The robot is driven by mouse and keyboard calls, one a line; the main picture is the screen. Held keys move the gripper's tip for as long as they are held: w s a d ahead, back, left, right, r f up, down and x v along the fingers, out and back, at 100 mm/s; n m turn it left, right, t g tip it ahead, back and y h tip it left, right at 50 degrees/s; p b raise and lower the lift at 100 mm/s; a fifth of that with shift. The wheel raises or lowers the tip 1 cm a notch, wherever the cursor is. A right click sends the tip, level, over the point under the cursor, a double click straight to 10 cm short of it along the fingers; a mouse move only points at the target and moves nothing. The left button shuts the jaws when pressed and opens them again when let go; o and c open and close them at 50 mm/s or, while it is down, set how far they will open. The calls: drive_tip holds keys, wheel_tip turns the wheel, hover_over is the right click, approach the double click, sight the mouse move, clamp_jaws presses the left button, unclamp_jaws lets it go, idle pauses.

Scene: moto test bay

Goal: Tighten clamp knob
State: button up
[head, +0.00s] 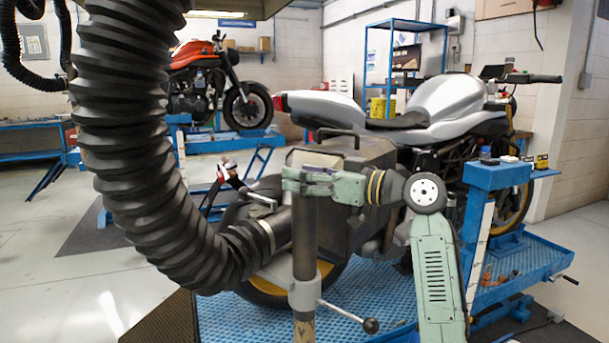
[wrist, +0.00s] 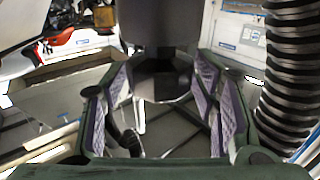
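A grey upright post (head: 305,240) stands in front of the silver motorcycle, with a light grey clamp collar (head: 304,295) low on it. A thin rod slants down right from the collar to a black ball knob (head: 371,325), which looks like the clamp knob. My gripper (head: 292,179) is level at the post's top, well above the knob, its fingers pointing left. In the wrist view my gripper's purple-padded fingers (wrist: 166,105) are spread apart. A dark upright shape stands beyond or between them; I cannot tell whether they touch it. The knob is not recognisable there.
A thick black ribbed hose (head: 135,150) fills the left and runs to a coupling by the post; it also shows in the wrist view (wrist: 290,75). The silver motorcycle (head: 440,105) stands on a blue lift (head: 515,265). Open floor lies at left.

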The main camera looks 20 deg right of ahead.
drive_tip(key=c, duration=0.9)
